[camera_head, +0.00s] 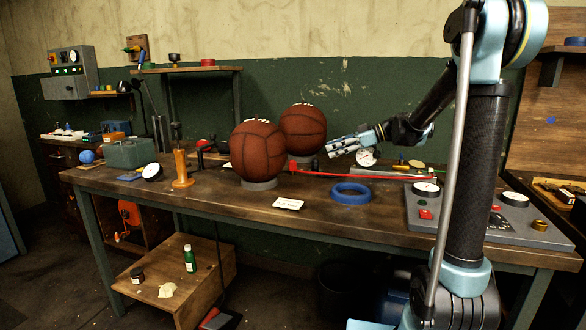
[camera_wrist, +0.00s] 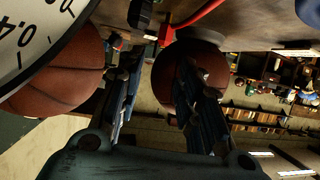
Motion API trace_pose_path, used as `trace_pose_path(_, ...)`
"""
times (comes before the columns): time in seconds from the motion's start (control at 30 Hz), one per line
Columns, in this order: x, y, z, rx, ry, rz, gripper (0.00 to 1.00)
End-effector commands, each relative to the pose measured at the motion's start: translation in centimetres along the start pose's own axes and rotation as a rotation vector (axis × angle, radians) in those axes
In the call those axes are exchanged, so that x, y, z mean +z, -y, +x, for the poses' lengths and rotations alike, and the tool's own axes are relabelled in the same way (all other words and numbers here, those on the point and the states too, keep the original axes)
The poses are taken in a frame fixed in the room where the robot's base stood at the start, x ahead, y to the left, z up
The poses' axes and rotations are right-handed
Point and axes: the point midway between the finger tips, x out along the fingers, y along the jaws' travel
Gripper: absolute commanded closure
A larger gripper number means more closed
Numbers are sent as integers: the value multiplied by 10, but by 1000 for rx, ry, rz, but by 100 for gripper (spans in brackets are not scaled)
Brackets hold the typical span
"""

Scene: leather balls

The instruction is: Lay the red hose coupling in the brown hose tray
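A thin red hose (camera_head: 350,174) lies across the table behind the blue ring. In the wrist view the red hose (camera_wrist: 196,18) shows at the top, with a red end piece (camera_wrist: 165,34) that may be the coupling. My gripper (camera_head: 335,147) is above the back of the table, right of the rear leather ball, with its fingers pointing left. In the wrist view its two fingers (camera_wrist: 163,90) are apart with nothing held between them. I cannot pick out a brown hose tray with certainty.
Two brown leather balls, front (camera_head: 257,152) and rear (camera_head: 303,129), stand on round stands left of my gripper. A blue ring (camera_head: 351,193) and a white card (camera_head: 288,204) lie in front. A gauge panel (camera_head: 485,222) fills the right side. A dial gauge (camera_head: 367,157) is close to my gripper.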

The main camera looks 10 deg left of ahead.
Motion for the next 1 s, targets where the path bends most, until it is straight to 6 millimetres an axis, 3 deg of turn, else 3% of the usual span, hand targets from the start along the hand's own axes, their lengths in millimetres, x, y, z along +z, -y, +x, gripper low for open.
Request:
trace_pose_path(0.3,-5,6,64,-20,0,-8,67)
trace_pose_path(0.6,-6,9,116,-21,0,-9,67)
trace_pose_path(1.0,-4,10,140,-20,0,-9,67)
